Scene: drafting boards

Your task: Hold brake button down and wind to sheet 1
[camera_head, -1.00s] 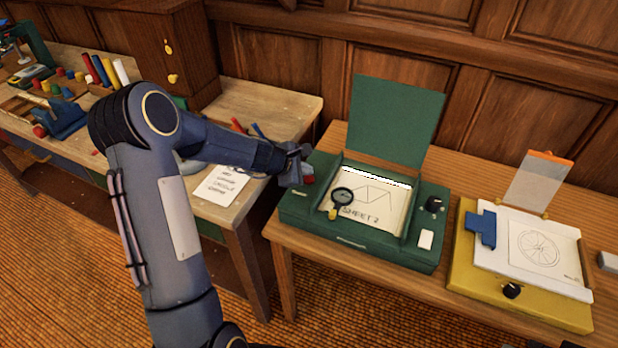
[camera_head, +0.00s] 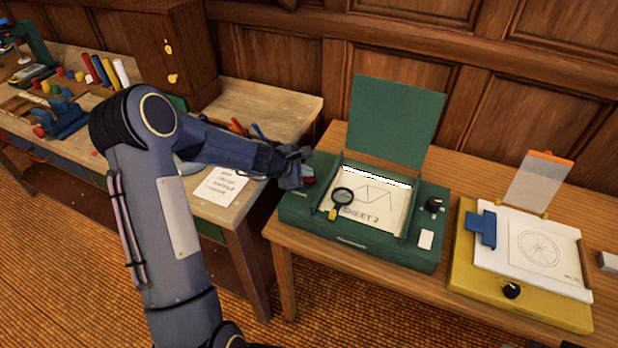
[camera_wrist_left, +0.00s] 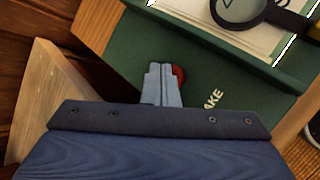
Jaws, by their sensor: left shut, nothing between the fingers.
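The green drafting box (camera_head: 345,238) stands on the wooden table with its lid raised. Its window shows a sheet (camera_head: 372,200) marked "SHEET 2", with a magnifier (camera_head: 342,197) over it. A black knob (camera_head: 434,205) is on the box's right side. My left gripper (camera_head: 299,177) is shut and empty at the box's left side, at the red brake button (camera_head: 308,180). In the left wrist view the closed fingers (camera_wrist_left: 162,84) cover part of the red button (camera_wrist_left: 178,76), beside lettering ending in "AKE". I cannot tell how far the button is pressed. My right gripper is not in view.
A yellow board (camera_head: 515,290) with a wheel drawing, a blue clamp (camera_head: 482,228) and its own black knob stands to the right. A workbench (camera_head: 262,107) with a paper note (camera_head: 220,186) and coloured rolls is at left. Wood panelling closes off the back.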

